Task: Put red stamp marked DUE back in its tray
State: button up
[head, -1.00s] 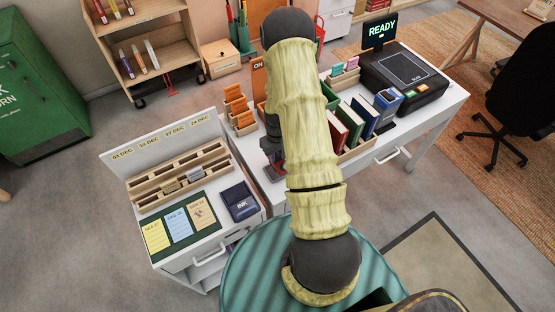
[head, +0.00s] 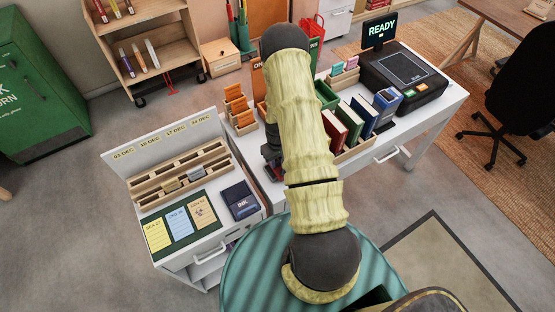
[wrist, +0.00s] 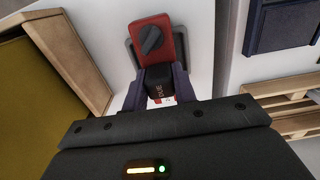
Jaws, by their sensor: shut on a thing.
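The red stamp (wrist: 153,24) shows in the wrist view with a dark knob on its red body and a dark part lettered DUE. My gripper (wrist: 160,80) is shut on its dark part, between the two fingers. A grey tray-like frame (wrist: 131,56) shows around the red body on the white top; I cannot tell whether the stamp rests in it or hangs just above. In the head view my gripper (head: 269,158) is low over the left end of the white desk, mostly behind my arm, with a bit of red beneath it.
A wooden box (wrist: 66,55) stands close at left in the wrist view. A navy ink pad (head: 239,201) and a wooden slotted rack (head: 182,172) are on the left cabinet. Book and card boxes (head: 352,153) and a scanner (head: 404,77) occupy the desk's right.

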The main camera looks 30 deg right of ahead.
jog(key=o, duration=0.8)
notch_tip(320, 180, up, 12)
jog(key=b, duration=0.2)
jog(key=shift+r+b, duration=0.15)
jog(key=shift+b, duration=0.25)
jog(key=s+a+r+t, duration=0.1)
jog(key=s+a+r, duration=0.5)
jog(key=r, duration=0.3)
jog(key=s+a+r+t, duration=0.1)
jog(key=s+a+r, duration=0.5)
jog(key=r, duration=0.3)
jog(key=shift+s+a+t, duration=0.2)
jog(key=shift+a+t, duration=0.1)
jog(key=shift+a, duration=0.5)
